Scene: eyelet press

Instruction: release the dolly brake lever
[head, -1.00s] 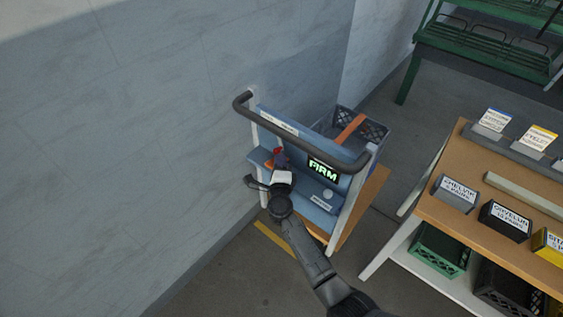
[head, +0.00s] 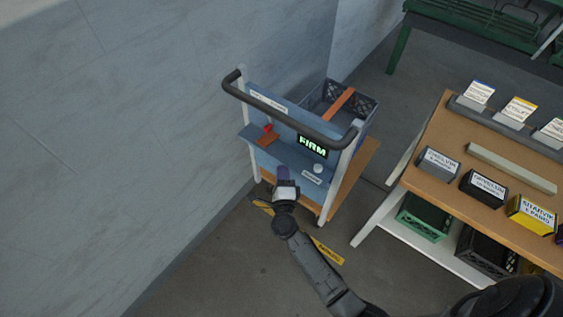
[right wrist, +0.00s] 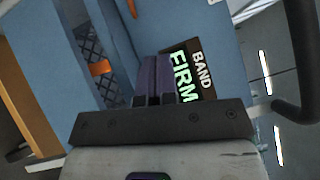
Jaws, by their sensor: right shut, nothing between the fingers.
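The dolly is a blue cart with white posts (head: 340,185) and a dark push handle (head: 285,120), standing near the wall. A small red part (head: 267,129) with a brown-orange piece below it sits at the left of its blue panel. I cannot tell for certain whether this is the brake lever. My right gripper (head: 283,174) is shut and empty in front of the cart's lower panel, below and right of the red part. In the right wrist view its purple fingers (right wrist: 153,77) are together, before a display (right wrist: 188,72) reading "BAND FIRM". My left gripper is out of view.
A dark crate (head: 364,105) with an orange strip is behind the handle. A yellow marked strip (head: 328,253) lies low by the cart, partly hidden by my arm. A wooden-topped bench (head: 430,200) with labelled boxes stands at right. The floor at lower left is clear.

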